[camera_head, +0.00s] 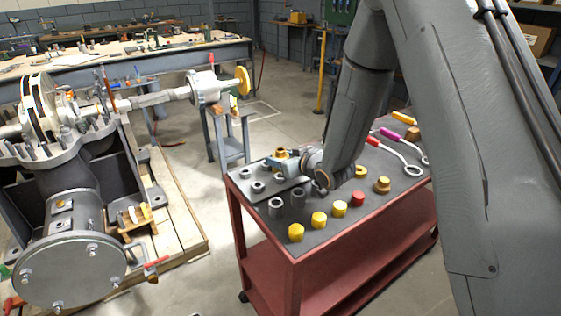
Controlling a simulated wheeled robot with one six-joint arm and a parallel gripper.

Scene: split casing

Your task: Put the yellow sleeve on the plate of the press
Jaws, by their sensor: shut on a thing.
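My gripper (279,165) reaches left over the far left part of the red cart's dark top.
The red cart (268,232) carries grey sleeves (275,207), several yellow hexagonal pieces (319,219), a red one (358,198) and ring-ended tools (396,153) at right. A large grey casing (70,215) stands at left on a pallet. Floor shows between pallet and cart.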

